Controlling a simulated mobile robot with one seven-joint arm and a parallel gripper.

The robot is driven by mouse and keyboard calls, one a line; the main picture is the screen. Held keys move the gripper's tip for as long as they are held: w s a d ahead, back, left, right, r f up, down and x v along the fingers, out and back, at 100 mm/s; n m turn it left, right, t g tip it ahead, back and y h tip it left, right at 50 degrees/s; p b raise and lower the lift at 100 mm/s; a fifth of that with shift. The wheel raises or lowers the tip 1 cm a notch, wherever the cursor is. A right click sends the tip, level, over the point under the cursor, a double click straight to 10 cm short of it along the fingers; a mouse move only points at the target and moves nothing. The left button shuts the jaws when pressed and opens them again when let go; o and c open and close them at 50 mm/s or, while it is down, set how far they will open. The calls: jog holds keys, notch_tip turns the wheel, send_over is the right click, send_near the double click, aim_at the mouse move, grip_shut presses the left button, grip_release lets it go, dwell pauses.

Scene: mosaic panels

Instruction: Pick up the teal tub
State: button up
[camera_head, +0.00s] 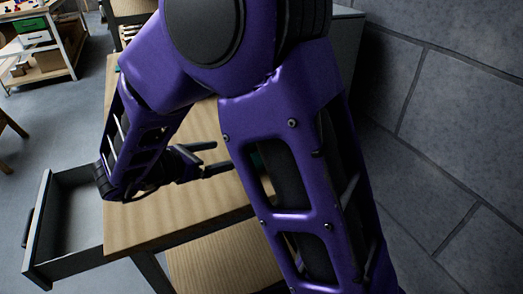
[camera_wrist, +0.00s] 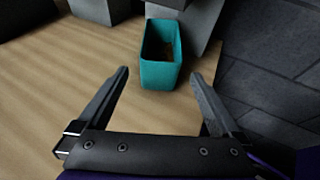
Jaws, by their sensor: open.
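The teal tub (camera_wrist: 158,75) stands upright on the wooden tabletop in the wrist view, a little beyond the fingertips and between their lines. It is an open-topped rectangular box with a dark inside. My gripper (camera_wrist: 161,78) is open, with one finger to the left and one to the right, and nothing is held. In the head view my gripper (camera_head: 212,158) is over the table, seen from the side. My purple arm covers most of the area around the tub there, so I cannot make out the tub clearly.
The wooden table (camera_head: 190,212) has an open, empty-looking drawer (camera_head: 72,215) at its left. Grey blocks (camera_wrist: 192,22) stand close behind the tub. A grey block wall (camera_head: 455,130) rises on the right. A shelf unit (camera_head: 50,50) stands far left.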

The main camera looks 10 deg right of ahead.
jog(key=x, duration=1.4)
jog(key=shift+d, duration=0.1)
grip_shut()
